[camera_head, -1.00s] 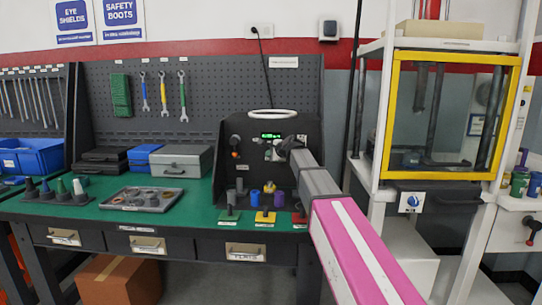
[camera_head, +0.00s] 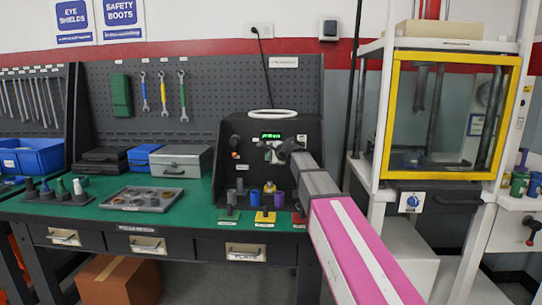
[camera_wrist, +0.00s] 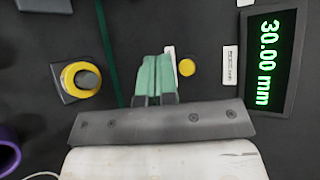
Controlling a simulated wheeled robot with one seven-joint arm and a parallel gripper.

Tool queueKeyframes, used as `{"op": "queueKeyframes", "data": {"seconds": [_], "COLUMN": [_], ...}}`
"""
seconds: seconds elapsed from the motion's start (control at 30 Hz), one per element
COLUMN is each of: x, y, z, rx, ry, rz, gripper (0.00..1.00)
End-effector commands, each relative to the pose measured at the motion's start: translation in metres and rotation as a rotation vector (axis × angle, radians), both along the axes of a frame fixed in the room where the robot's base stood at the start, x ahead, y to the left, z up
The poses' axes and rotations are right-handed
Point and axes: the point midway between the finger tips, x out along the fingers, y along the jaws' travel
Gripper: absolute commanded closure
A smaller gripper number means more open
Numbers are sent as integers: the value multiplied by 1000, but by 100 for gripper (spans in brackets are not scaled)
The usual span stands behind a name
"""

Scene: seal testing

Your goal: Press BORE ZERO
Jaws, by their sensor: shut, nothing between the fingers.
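The dark gauge unit stands on the bench with a green lit display (camera_head: 271,135). In the wrist view the display (camera_wrist: 264,60) reads 30.00 mm, turned sideways. A small round yellow button (camera_wrist: 187,67) sits on the dark panel, with a white label (camera_wrist: 230,65) between it and the display; its text is too small to read. My gripper (camera_wrist: 160,62) is shut and empty, its pale green fingertips just beside the button. They partly cover another white strip. Whether they touch the panel cannot be told. In the head view my gripper (camera_head: 271,153) is small, in front of the unit below the display.
A yellow ring around a dark knob (camera_wrist: 81,80) is on the other side of my fingers. Purple (camera_head: 279,199) and blue (camera_head: 255,198) cylinders stand below on the bench. A grey tray (camera_head: 142,198) lies left. A yellow-framed test cabinet (camera_head: 391,110) stands right.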

Motion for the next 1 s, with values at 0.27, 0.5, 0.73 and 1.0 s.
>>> {"op": "queueKeyframes", "data": {"seconds": [0.27,0.5,0.73,1.0], "x": [-26,-29,-29,-29], "y": [1,1,1,1], "z": [0,0,0,0], "rx": [0,0,-1,-1], "ry": [-1,0,-1,-1], "rz": [1,0,0,0], "gripper": [100,100,100,100]}}
